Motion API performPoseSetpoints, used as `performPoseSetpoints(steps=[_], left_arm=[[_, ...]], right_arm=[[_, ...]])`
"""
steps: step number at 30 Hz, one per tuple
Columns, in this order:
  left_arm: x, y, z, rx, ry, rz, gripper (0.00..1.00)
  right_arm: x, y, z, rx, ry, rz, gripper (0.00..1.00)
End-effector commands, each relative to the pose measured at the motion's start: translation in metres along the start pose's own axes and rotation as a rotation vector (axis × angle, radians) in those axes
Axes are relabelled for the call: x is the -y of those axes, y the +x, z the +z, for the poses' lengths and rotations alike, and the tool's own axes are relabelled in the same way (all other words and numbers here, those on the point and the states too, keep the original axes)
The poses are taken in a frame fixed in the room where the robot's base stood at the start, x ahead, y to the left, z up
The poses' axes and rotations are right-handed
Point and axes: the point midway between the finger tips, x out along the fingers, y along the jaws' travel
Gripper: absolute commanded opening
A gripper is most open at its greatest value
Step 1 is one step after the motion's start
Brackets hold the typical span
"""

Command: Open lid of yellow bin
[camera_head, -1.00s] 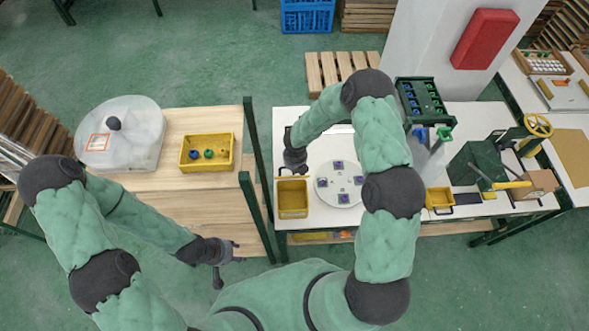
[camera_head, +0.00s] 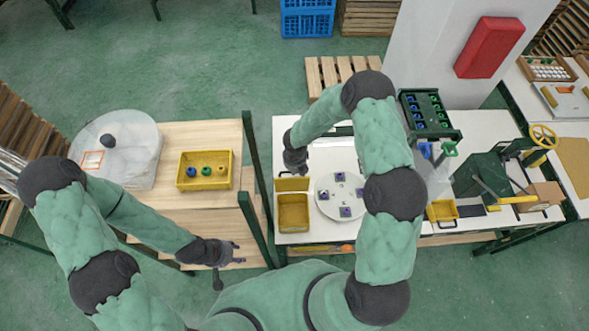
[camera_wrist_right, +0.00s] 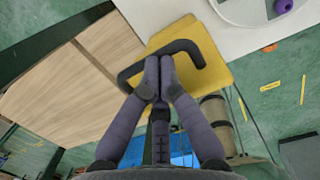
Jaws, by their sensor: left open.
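The yellow bin (camera_head: 293,213) stands at the left front of the white table. Its lid (camera_head: 292,185) is tilted up along the bin's far edge, and the bin's inside shows. My right gripper (camera_head: 295,160) is just behind the lid. In the right wrist view its fingers (camera_wrist_right: 158,62) are together at the lid's dark curved handle (camera_wrist_right: 190,46), with the yellow lid (camera_wrist_right: 215,50) beyond them. My left gripper (camera_head: 238,252) is open and empty, low in front of the wooden table, away from the bin.
A round white disc (camera_head: 329,204) with several small purple pieces lies right of the bin. A dark green post (camera_head: 254,215) stands close on its left. A yellow tray (camera_head: 205,184) with small round pieces sits on the wooden table (camera_head: 198,208). A green rack (camera_head: 430,115) stands at the back right.

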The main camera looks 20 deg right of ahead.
Motion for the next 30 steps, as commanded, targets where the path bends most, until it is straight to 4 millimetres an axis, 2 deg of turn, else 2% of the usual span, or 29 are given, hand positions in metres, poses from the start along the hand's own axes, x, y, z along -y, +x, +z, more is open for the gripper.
performPoseSetpoints(steps=[8, 13, 24, 30], left_arm=[[0.0, 0.0, 0.0, 0.0, 0.0, 0.0, 0.43], [0.0, 0.0, 0.0, 0.0, 0.0, 0.0, 0.43], [0.0, 0.0, 0.0, 0.0, 0.0, 0.0, 0.43], [0.0, 0.0, 0.0, 0.0, 0.0, 0.0, 0.43]], right_arm=[[0.0, -0.001, 0.0, 0.0, 0.0, 0.0, 0.0], [0.0, -0.012, 0.001, 0.002, 0.001, 0.0, 0.0], [-0.001, -0.082, 0.001, 0.004, 0.001, 0.001, 0.0], [0.0, -0.109, 0.001, 0.002, 0.0, 0.0, 0.0]])
